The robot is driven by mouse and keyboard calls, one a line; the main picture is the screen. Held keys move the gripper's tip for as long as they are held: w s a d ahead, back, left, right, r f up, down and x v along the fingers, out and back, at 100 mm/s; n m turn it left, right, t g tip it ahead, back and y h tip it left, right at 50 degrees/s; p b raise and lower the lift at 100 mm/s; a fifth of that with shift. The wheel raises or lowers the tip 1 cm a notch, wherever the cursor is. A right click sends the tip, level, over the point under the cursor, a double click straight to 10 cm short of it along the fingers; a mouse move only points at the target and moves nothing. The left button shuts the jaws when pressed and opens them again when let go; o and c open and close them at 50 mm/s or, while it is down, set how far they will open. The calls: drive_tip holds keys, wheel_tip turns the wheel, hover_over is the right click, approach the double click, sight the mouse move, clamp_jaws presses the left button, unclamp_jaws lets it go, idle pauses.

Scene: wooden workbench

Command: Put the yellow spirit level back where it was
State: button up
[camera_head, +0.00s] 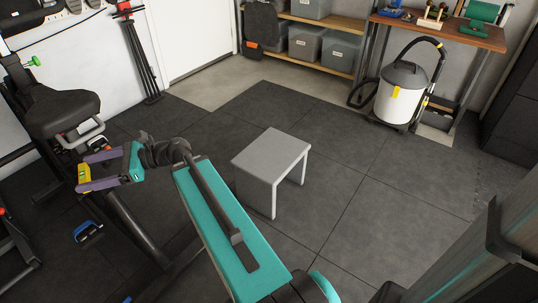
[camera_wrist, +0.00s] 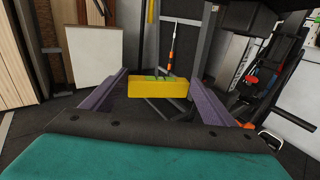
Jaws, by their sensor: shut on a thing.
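The yellow spirit level (camera_head: 84,174) is a short yellow block with greenish vials, seen at the left in the head view. My gripper (camera_head: 86,172) has its two purple fingers shut on it and holds it in the air, left of the grey stool. In the wrist view the spirit level (camera_wrist: 158,89) spans crosswise between the fingertips of my gripper (camera_wrist: 158,84). I cannot tell from these frames which spot it came from.
A black padded seat (camera_head: 63,112) on a frame stands close behind my gripper. A grey stool (camera_head: 272,155) stands mid-floor. A blue object (camera_head: 88,231) lies low at left. A vacuum (camera_head: 402,92) and wooden workbench (camera_head: 440,30) are at back right.

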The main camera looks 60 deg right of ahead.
drive_tip(key=s+d+f+m+t+h+b, duration=0.15)
drive_tip(key=d+f, duration=0.25)
drive_tip(key=d, duration=0.6)
drive_tip(key=s+d+f+m+t+h, duration=0.1)
drive_tip(key=d+f+m+t+h, duration=0.3)
drive_tip(key=d, duration=0.5)
drive_tip(key=s+d+f+m+t+h+b, duration=0.15)
drive_tip(key=d+f, duration=0.35)
drive_tip(key=d, duration=0.5)
drive_tip(key=s+d+f+m+h, duration=0.2)
drive_tip(key=s+d+f+h, duration=0.1)
drive_tip(key=s+d+f, duration=0.2)
drive_tip(key=s+d+f+m+h+b, duration=0.1)
drive_tip(key=s+d+f+h, duration=0.3)
drive_tip(key=s+d, duration=0.4)
drive_tip(key=s+d+f+m+h, duration=0.3)
drive_tip(key=s+d+f, duration=0.3)
drive_tip(key=d, duration=0.4)
drive_tip(key=shift+s+f+h+b, duration=0.35)
drive_tip(key=shift+f+h+b, duration=0.05)
drive_tip(key=shift+d, duration=0.15)
